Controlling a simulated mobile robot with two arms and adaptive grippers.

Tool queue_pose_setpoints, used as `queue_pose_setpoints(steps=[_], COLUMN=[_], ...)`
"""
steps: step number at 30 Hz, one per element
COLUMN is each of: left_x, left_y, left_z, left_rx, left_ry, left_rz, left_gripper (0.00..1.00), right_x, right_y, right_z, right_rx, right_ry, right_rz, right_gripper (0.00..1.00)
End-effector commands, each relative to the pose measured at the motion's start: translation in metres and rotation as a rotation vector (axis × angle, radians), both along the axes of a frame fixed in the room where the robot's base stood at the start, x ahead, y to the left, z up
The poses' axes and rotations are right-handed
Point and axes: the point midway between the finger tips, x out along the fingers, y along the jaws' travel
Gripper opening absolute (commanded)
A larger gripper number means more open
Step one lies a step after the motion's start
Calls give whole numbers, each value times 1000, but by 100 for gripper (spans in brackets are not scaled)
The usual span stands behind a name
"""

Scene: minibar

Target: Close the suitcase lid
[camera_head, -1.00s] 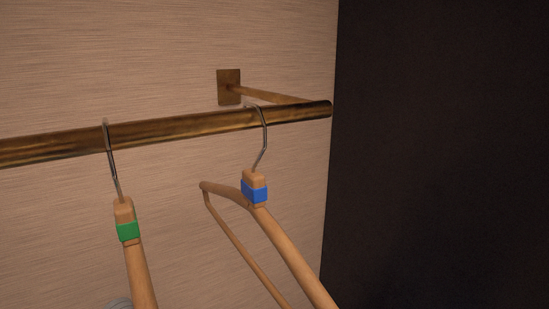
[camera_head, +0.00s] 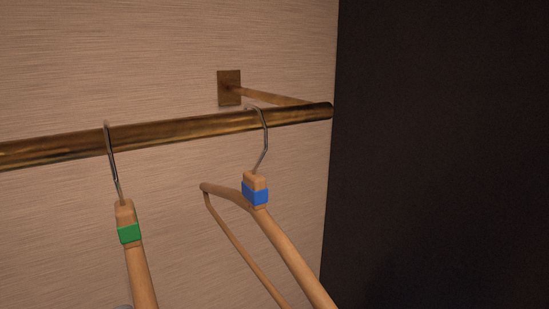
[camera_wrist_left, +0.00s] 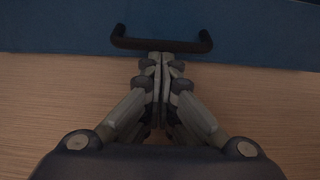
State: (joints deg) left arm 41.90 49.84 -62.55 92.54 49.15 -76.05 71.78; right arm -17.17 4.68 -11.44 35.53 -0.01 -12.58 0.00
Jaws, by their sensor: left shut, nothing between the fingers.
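The suitcase (camera_wrist_left: 70,28) shows in the left wrist view as a flat dark blue surface across the top. A black handle (camera_wrist_left: 162,44) lies along its lower edge. My left gripper (camera_wrist_left: 162,58) is shut and empty, with its fingertips together right at the middle of the handle. I cannot tell whether the fingertips touch the handle. Only this part of the suitcase shows, so how far the lid is open is not visible. The head view shows neither the suitcase nor a gripper. My right gripper is in neither view.
A wooden surface (camera_wrist_left: 45,105) lies below the blue edge in the left wrist view. In the head view a brass rail (camera_head: 200,130) carries a hanger with a green band (camera_head: 129,233) and one with a blue band (camera_head: 255,193). A dark panel (camera_head: 440,150) stands at right.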

Motion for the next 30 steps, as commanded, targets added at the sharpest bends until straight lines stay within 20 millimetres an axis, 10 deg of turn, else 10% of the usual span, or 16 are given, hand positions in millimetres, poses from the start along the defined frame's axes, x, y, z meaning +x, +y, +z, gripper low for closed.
queue_pose_setpoints(steps=[30], left_x=[-46], left_y=[-28], left_z=[-2], left_rx=[-1], left_ry=[5], left_rz=[-2], left_gripper=[0], right_x=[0], right_y=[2], right_z=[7], right_rx=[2], right_ry=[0], right_rz=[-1], right_gripper=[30])
